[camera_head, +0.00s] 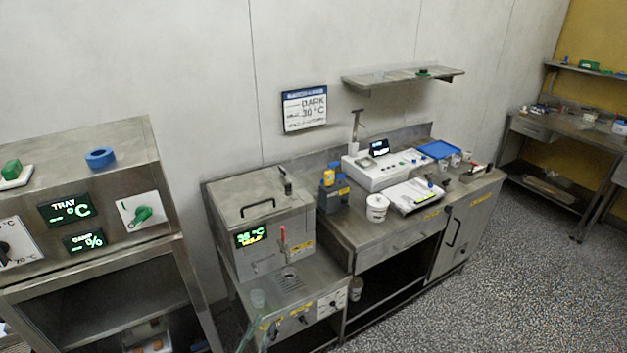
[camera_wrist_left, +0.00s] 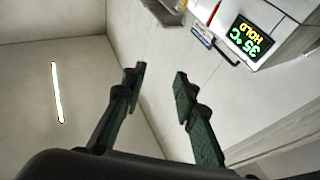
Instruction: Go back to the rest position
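My left gripper (camera_wrist_left: 160,72) shows in the left wrist view with its two dark green fingers apart. The gap between the fingertips is empty, and nothing touches them. The wrist view is turned over, so the steel machine's lit temperature display (camera_wrist_left: 247,38) reads upside down at the top right, beyond the fingers. In the head view I cannot clearly make out the left gripper. My right gripper is in neither view.
In the head view the steel machine (camera_head: 262,216) stands centre left, beside a bench with a white bucket (camera_head: 377,208) and a white instrument (camera_head: 384,168). A steel cabinet (camera_head: 125,150) stands at the left. A wall shelf (camera_head: 403,77) hangs above. The speckled floor (camera_head: 510,270) is clear at the right.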

